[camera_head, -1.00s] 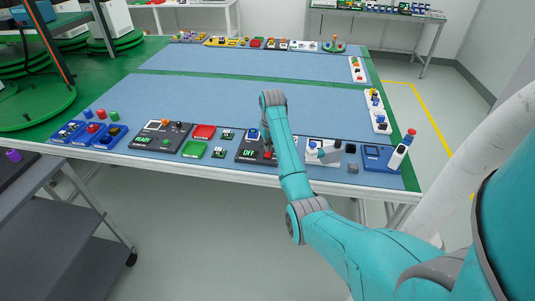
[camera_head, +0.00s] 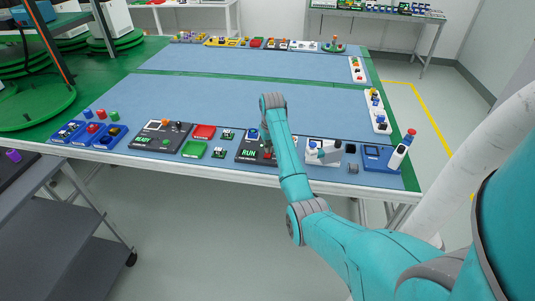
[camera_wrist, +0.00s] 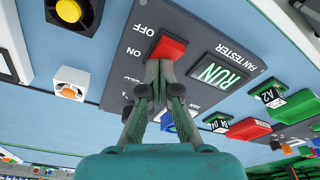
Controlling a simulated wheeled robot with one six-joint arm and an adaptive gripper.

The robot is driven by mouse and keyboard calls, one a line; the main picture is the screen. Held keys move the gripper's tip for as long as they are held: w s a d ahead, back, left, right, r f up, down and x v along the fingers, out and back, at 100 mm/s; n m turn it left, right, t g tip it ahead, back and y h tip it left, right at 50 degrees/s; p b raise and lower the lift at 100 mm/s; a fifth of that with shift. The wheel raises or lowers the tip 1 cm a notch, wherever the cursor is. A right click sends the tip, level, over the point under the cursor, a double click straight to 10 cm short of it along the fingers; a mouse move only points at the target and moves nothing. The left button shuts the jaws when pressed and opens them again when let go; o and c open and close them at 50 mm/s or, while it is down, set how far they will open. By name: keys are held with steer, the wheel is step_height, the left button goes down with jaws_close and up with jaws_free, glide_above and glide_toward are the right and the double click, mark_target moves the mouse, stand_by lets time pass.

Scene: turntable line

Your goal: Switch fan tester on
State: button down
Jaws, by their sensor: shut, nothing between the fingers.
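The fan tester (camera_head: 242,156) is a dark grey box on the blue mat near the table's front edge, partly behind my arm. In the wrist view the fan tester (camera_wrist: 130,73) shows a lit green RUN display (camera_wrist: 217,71). Its red rocker switch (camera_wrist: 167,47) lies between the OFF and ON labels. My gripper (camera_wrist: 159,66) is shut and empty, with its fingertips at the switch, seeming to touch it. The fingers hide part of the switch. In the head view my arm hides most of the gripper.
A white device (camera_head: 322,152) and a blue device with a red-tipped post (camera_head: 382,157) stand to the right. Small boards, a green tray (camera_head: 194,149) and a red tray (camera_head: 203,132) lie to the left. The mat's middle is clear.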

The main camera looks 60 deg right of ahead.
steer(key=shift+r, duration=3.45)
